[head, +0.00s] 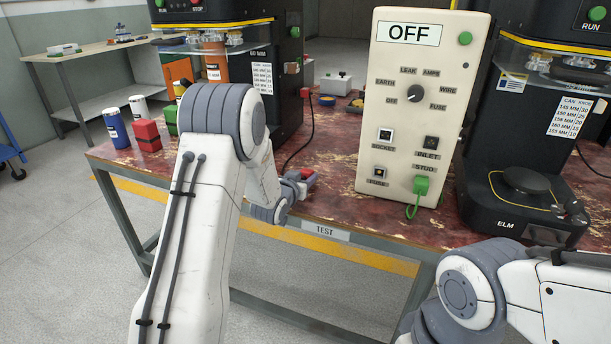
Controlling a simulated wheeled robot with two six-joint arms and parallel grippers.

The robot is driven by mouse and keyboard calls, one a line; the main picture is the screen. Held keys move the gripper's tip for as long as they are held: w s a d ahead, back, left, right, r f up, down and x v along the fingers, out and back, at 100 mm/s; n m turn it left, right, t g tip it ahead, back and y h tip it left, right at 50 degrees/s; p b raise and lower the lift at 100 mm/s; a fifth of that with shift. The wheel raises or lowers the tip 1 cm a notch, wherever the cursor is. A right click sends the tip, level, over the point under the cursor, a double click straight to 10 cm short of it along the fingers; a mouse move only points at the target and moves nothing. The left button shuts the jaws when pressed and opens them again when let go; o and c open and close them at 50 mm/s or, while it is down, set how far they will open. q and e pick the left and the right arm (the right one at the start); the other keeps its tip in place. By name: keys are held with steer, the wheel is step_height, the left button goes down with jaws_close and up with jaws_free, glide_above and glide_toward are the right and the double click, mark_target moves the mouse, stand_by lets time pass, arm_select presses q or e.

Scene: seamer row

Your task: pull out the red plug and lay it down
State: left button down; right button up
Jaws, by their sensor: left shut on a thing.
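A small red piece, which looks like the red plug (308,173), shows at the fingertips of my left gripper (299,183). My left gripper is shut on it, low over the front part of the table above the TEST label. I cannot tell whether the plug touches the table top. The cream test panel (474,62) stands to the right of the gripper and reads OFF. Its SOCKET (385,135) shows no plug in it. A green plug (421,185) with a green lead sits at the STUD. My right gripper is not visible; only its arm shows at lower right.
The worn red table (330,200) has bare room between my left gripper and the panel. A red block (147,136) and blue can (117,128) stand at its left end. A black ELM machine (512,225) stands right of the panel. A black cable (300,150) lies behind the gripper.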

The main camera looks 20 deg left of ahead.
arm_select(q)
steer(key=shift+c, duration=1.7)
jaws_free()
steer(key=shift+s, duration=0.1)
steer(key=p+v, duration=0.1)
steer(key=v, duration=0.9)
steer(key=shift+s+r, duration=0.1)
